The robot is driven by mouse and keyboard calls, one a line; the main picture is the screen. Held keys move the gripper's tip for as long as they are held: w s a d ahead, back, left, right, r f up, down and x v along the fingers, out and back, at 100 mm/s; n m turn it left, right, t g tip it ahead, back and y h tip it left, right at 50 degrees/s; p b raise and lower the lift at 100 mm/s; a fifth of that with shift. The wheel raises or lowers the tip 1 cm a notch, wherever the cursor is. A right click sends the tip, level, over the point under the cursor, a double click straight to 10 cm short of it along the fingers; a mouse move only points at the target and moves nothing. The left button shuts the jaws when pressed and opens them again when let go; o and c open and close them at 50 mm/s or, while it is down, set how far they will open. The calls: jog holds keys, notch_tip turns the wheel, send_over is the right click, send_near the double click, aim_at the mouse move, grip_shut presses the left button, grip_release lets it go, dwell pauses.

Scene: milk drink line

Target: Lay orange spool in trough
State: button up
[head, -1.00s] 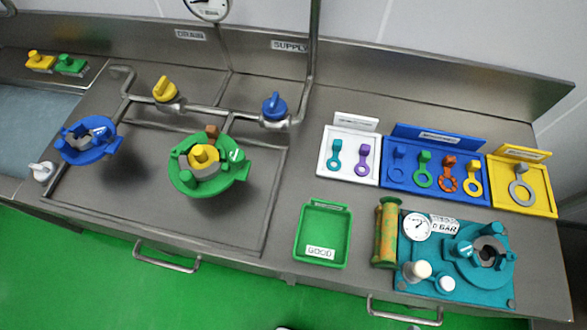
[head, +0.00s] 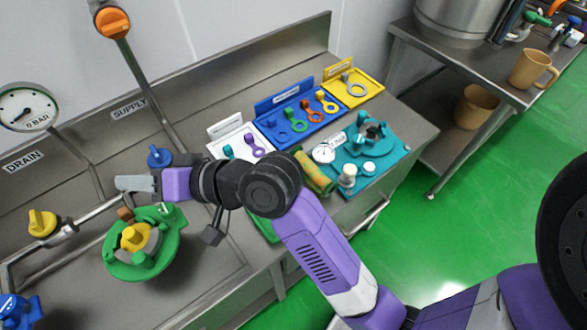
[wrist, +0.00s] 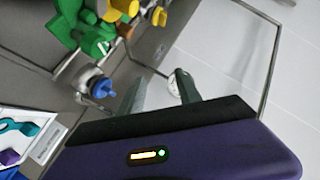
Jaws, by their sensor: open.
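My gripper (head: 120,183) is open over the sink counter, between the green round fitting and the supply pipe; its two grey fingers also show in the wrist view (wrist: 160,88), with nothing between them. No plain orange spool can be made out for certain. A mottled orange and green cylinder (head: 316,174) lies beside the teal gauge plate, partly behind my arm. An orange ring-ended piece (head: 312,112) sits on the blue tray. I cannot tell which thing is the trough. A green tray (head: 264,228) is mostly hidden by my arm.
The green fitting (head: 158,246) with a yellow knob stands left of the arm. A blue valve (head: 159,156) is close behind the gripper. The teal plate (head: 394,152) stands at the counter's right end. Pipes run along the back. An orange valve (head: 112,22) is high up.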

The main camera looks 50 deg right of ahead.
jog(key=d+f+n+g, duration=0.2)
jog(key=d+g, duration=0.2)
jog(key=d, duration=0.2)
jog(key=g+h, duration=0.6)
jog(key=g, duration=0.3)
send_over(313, 167)
jog(key=f, duration=0.6)
jog(key=f+p, duration=0.1)
jog(key=f, duration=0.2)
jog(key=shift+s+a, duration=0.2)
jog(key=shift+a, duration=0.15)
jog(key=shift+s+d+f, duration=0.2)
jog(key=shift+f, duration=0.5)
jog(key=shift+w+d+f+p, duration=0.1)
jog(key=shift+w+f+p, duration=0.15)
jog(key=shift+f, duration=1.35)
jog(key=shift+w+f+p, duration=0.15)
jog(key=shift+f+p, duration=0.1)
jog(key=shift+f, duration=1.3)
jog(key=shift+c, duration=0.4)
grip_shut()
